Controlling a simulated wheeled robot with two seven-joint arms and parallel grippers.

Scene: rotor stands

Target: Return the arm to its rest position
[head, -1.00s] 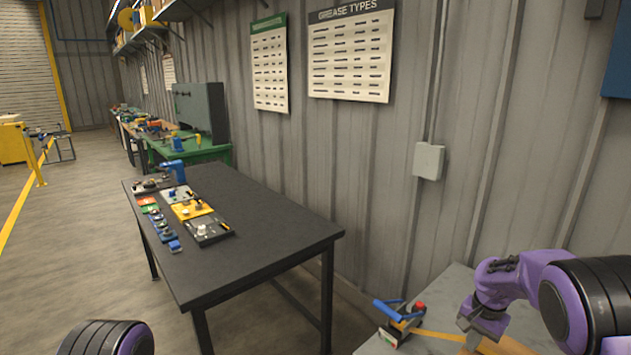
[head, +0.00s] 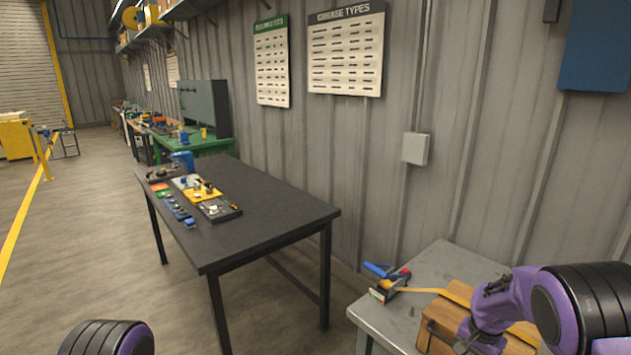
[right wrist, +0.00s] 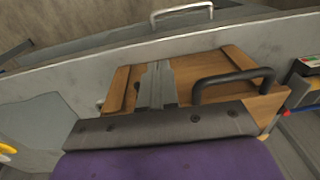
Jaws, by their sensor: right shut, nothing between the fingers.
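My right arm (head: 520,305), purple and black, reaches in from the right in the head view, over the grey table. Its gripper is low in that view and its fingertips are not clear there. In the right wrist view the right gripper (right wrist: 157,68) has its two grey fingers together, with nothing between them. They are in front of a wooden box (right wrist: 205,72) with a black handle (right wrist: 235,80); I cannot tell whether they touch it. Of my left arm only a black and purple link (head: 105,340) shows at the bottom left; the left gripper is out of view.
A dark table (head: 265,225) with several small trays of parts stands to the left. A corrugated wall (head: 340,150) runs behind.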

